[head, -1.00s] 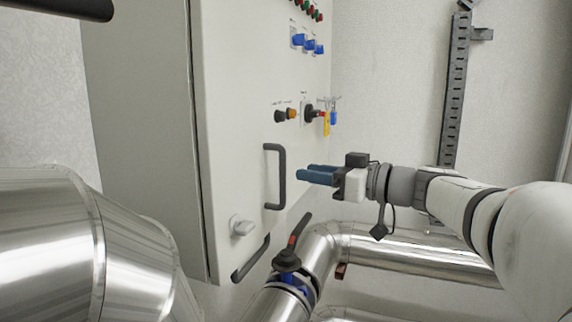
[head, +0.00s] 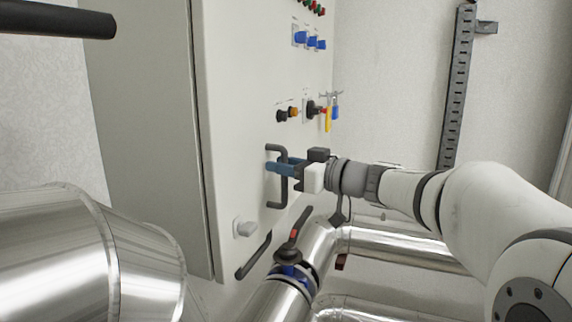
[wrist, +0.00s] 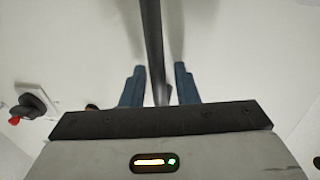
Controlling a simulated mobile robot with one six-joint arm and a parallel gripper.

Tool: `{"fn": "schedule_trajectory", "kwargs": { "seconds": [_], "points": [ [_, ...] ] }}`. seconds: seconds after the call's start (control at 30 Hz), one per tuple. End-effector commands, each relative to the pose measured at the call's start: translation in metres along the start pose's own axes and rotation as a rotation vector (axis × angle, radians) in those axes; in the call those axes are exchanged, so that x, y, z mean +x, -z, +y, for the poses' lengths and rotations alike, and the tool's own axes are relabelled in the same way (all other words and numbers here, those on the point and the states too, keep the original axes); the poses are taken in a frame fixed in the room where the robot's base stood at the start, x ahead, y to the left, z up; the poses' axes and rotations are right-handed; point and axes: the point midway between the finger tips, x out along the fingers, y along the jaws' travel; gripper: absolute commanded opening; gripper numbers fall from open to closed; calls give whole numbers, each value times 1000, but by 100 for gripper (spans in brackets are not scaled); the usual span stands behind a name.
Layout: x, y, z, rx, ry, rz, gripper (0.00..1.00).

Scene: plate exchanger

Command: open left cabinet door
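The white cabinet door (head: 240,110) stands at the middle of the head view and looks shut. Its black bar handle (head: 283,192) is upright on the door's face. My gripper (head: 272,165) has its blue fingers at the middle of this handle. In the wrist view, the handle bar (wrist: 152,45) runs between the two fingers of my gripper (wrist: 158,84), with a gap on each side. The gripper is open around the handle and not closed on it. A pale latch knob (head: 244,228) sits low on the door.
A second black bar (head: 254,258) is at the lower edge. Silver pipes (head: 400,243) run below my arm, with a valve (head: 288,255). A large silver pipe (head: 60,255) is at left.

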Motion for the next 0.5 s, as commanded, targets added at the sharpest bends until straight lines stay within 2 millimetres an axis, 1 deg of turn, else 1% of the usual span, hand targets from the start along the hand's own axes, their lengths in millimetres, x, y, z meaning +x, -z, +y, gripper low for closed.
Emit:
{"fn": "schedule_trajectory", "kwargs": {
  "seconds": [0.03, 0.07, 0.3, 0.5],
  "points": [
    [0, 0, 0, 0, 0, 0, 23],
    [0, 0, 0, 0, 0, 0, 21],
    [0, 0, 0, 0, 1, 0, 1],
    [0, 0, -1, 0, 2, -1, 0]
  ]
}}
